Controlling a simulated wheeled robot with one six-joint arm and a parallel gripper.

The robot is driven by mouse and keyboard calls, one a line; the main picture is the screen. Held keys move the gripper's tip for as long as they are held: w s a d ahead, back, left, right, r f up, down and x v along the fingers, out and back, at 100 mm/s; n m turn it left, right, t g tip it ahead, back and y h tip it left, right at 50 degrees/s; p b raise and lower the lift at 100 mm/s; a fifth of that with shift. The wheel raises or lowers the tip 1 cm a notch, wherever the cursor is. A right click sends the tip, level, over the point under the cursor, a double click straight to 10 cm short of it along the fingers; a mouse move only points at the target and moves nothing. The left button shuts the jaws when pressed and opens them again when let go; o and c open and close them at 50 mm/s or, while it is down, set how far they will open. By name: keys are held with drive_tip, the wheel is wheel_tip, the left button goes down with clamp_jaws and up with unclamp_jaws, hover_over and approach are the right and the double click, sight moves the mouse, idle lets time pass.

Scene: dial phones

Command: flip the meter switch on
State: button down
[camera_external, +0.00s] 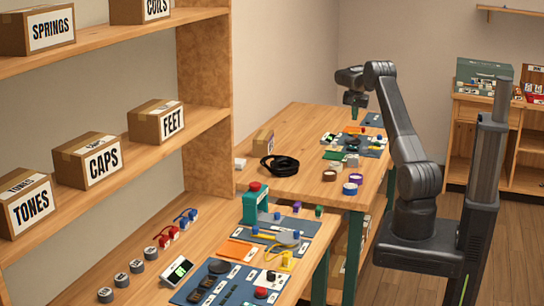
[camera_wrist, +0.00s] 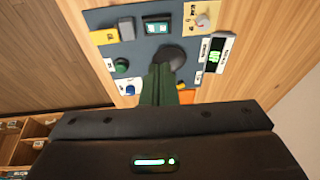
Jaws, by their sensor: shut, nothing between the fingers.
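A dark blue board (camera_wrist: 142,52) lies on the wooden bench below my gripper in the wrist view. On it are a teal block with a dark window (camera_wrist: 158,26), a grey block (camera_wrist: 127,29), a round black disc (camera_wrist: 171,58) and a green knob (camera_wrist: 121,65). A small meter with a lit green display (camera_wrist: 215,53) stands at the board's right edge. I cannot tell which part is the meter switch. My gripper (camera_wrist: 161,70) has its green fingers together and empty, over the board and partly across the black disc; it shows from outside (camera_external: 355,111) above the far bench.
On the far bench (camera_external: 300,125) lie a coiled black cable (camera_external: 280,165) and several tape rolls. The near bench carries another panel (camera_external: 225,284) and a teal box with a red button (camera_external: 255,203).

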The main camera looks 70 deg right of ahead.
drive_tip(key=shift+f, duration=0.1)
drive_tip(key=p, duration=0.3)
approach(351, 146)
drive_tip(key=x, duration=0.5)
drive_tip(key=shift+s+d+f, duration=0.1)
drive_tip(key=shift+d, duration=0.2)
drive_tip(key=shift+f, duration=0.65)
